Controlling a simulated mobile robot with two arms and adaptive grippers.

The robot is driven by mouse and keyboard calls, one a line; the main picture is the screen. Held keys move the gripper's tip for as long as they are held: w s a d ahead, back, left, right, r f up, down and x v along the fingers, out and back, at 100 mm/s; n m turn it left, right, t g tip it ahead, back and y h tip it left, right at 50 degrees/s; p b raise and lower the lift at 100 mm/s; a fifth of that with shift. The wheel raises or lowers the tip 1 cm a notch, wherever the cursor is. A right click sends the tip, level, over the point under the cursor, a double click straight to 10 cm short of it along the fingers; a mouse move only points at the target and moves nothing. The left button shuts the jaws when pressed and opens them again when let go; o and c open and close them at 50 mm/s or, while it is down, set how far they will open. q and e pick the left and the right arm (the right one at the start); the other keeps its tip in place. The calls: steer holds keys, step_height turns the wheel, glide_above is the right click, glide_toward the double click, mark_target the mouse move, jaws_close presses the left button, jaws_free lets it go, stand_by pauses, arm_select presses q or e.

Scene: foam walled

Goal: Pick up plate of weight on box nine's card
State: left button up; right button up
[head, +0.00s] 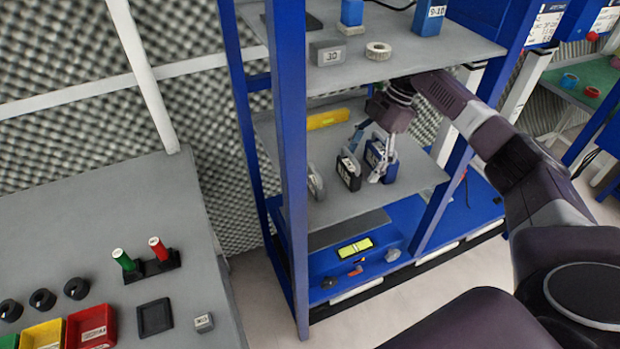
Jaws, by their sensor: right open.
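My right gripper (381,172) reaches down into the middle shelf of the blue rack, its fingers open in front of a blue block-like item (374,156) with a pale label. I cannot tell if they touch it. Left of it stand a black item (348,173) with a white label and a grey rounded item (316,183), perhaps weight plates; their markings are too small to read. A blue box (431,14) labelled "9-10" stands on the upper shelf. White cards (545,25) hang at the upper right, their text unreadable. My left gripper is out of view.
The upper shelf (430,48) holds a grey block (327,53) marked "30" and a pale ring (378,50). A blue rack post (292,160) stands left of the items. A yellow level (355,247) lies lower down. A grey table (90,220) with bins is at left.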

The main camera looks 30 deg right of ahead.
mark_target(315, 180)
steer(key=shift+w, duration=0.35)
steer(key=shift+s+a+r, duration=0.15)
steer(key=shift+a+r, duration=0.05)
steer(key=shift+a, duration=0.1)
steer(key=a+p, duration=0.1)
steer(key=a, duration=0.3)
steer(key=a+p, duration=0.1)
steer(key=a, duration=0.1)
steer(key=shift+s+r+p, duration=0.1)
steer(key=shift+r+p, duration=0.2)
steer(key=shift+a+f, duration=0.2)
steer(key=shift+a, duration=0.3)
steer(key=shift+a+r+p, duration=0.1)
steer(key=shift+a+p, duration=0.2)
steer(key=shift+a, duration=0.1)
steer(key=a+p, duration=0.2)
steer(key=a, duration=0.2)
steer(key=shift+a, duration=0.2)
steer(key=shift+p+x, duration=0.4)
steer(key=shift+x, duration=0.8)
steer(key=shift+d+f, duration=0.15)
steer(key=shift+f, duration=0.25)
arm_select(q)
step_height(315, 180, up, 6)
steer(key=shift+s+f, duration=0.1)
